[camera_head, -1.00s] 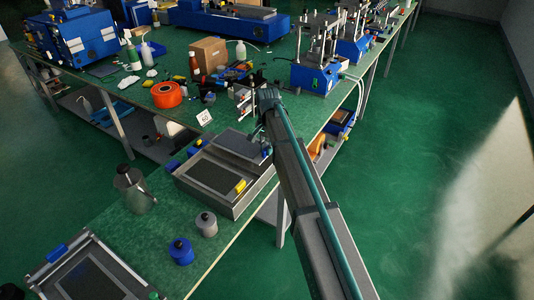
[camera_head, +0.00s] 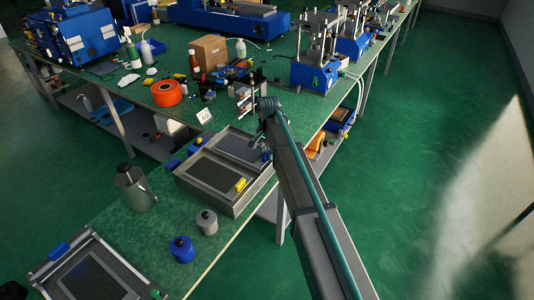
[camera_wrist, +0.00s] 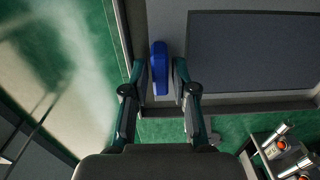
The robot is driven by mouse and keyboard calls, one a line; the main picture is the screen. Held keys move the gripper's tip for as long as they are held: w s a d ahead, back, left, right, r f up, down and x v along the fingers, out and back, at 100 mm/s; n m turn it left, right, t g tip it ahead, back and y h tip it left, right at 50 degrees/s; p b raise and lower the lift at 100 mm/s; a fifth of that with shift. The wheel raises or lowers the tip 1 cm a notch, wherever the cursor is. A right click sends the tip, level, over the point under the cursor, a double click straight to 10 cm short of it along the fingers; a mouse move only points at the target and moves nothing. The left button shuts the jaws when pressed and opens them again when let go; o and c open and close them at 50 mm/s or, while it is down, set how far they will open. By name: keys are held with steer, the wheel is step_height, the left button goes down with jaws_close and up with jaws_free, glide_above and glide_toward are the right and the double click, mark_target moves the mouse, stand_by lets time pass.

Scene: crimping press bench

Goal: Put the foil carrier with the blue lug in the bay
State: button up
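The foil carrier with the blue lug (camera_wrist: 159,68) lies flat in the far bay of the grey two-bay tray (camera_head: 208,207). Its dark foil panel (camera_head: 243,146) shows in the head view, and again in the wrist view (camera_wrist: 250,50). My gripper (camera_wrist: 160,75) is over the carrier's right edge, one finger on each side of the blue lug. A narrow gap shows between the lug and each fingertip, so the gripper looks open. My gripper (camera_head: 264,146) partly hides that edge in the head view. The near bay holds a dark carrier with a yellow lug (camera_head: 240,185).
A frame with a blue block (camera_head: 58,251) lies at bottom left.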

step_height(320, 180, up, 12)
steer(key=b, duration=0.2)
stand_by(0.4)
steer(key=s+d+f+n, duration=0.2)
steer(key=s+d+f, duration=0.2)
steer(key=s+f, duration=0.4)
steer(key=s+d+f+n, duration=0.1)
steer(key=s+d+f, duration=0.4)
steer(key=f, duration=0.4)
steer(key=s+d+f+n, duration=0.2)
steer(key=s+d+f, duration=0.2)
steer(key=s+f, duration=0.45)
steer(key=s+f+g, duration=0.2)
steer(key=s+f, duration=0.5)
steer(key=s, duration=0.5)
steer(key=s+d+f+n+g, duration=0.1)
steer(key=s+f+g, duration=0.1)
steer(key=s+f, duration=0.6)
steer(key=s+d+f+g, duration=0.1)
steer(key=s+f+g, duration=0.2)
steer(key=s+f, duration=0.5)
steer(key=s, duration=0.9)
steer(key=shift+f+n, duration=0.2)
steer(key=shift+n, duration=0.1)
